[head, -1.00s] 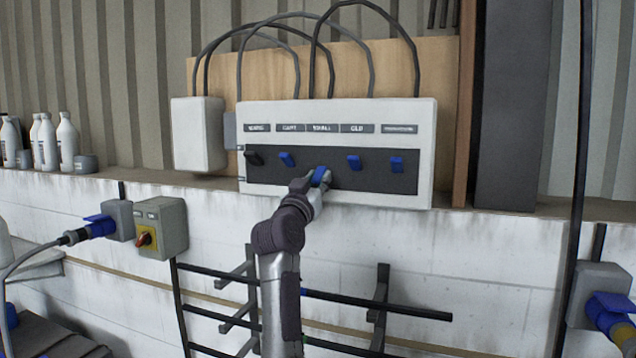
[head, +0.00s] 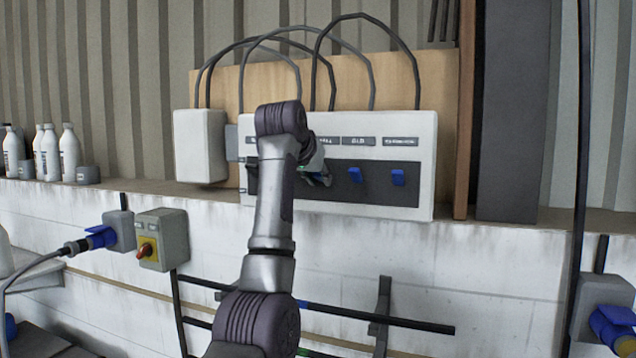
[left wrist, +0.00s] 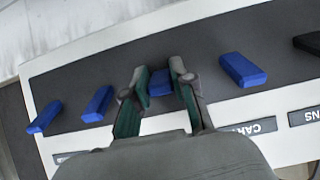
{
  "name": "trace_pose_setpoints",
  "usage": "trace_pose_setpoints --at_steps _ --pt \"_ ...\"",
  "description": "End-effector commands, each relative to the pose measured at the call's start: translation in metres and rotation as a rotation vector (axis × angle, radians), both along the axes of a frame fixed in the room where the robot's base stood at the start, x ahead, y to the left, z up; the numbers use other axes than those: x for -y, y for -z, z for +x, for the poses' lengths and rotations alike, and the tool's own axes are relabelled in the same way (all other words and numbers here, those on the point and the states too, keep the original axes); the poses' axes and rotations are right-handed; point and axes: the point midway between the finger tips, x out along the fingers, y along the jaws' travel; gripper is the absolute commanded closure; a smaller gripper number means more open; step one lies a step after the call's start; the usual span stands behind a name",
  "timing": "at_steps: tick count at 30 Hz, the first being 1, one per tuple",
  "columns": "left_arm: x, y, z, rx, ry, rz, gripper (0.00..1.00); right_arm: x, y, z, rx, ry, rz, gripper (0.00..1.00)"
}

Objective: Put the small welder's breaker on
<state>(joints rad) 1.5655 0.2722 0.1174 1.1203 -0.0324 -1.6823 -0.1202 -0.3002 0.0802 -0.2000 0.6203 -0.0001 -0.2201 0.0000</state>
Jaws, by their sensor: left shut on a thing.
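A pale breaker panel (head: 425,150) on the wall holds a row of toggles on a dark strip. The middle toggle, the small welder's breaker (left wrist: 160,83), is blue. My left gripper (head: 319,179) is at this middle toggle. In the left wrist view its two fingers (left wrist: 157,80) stand on either side of the toggle and are shut on it. My arm covers the second toggle in the head view, and the gripper hides most of the middle one. I cannot tell whether the middle toggle is up or down. My right gripper is not in view.
Blue toggles (head: 355,175) and (head: 398,178) sit to the right, and a neighbouring blue toggle (left wrist: 242,70) and a black one (left wrist: 308,42) show in the wrist view. A grey switch box (head: 163,225) with a red knob is lower left. White bottles (head: 70,150) stand on the ledge.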

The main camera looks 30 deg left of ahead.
Motion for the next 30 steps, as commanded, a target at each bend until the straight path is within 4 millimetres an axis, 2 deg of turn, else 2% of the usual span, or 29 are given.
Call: trace_pose_setpoints --at_steps 15,30 --pt "-0.0014 -0.0105 0.0036 -0.210 0.000 -0.051 1.00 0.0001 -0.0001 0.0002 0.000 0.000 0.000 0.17" --pt "-0.0013 -0.0124 0.0056 -0.266 0.001 -0.063 1.00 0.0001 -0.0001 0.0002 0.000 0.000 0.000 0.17"
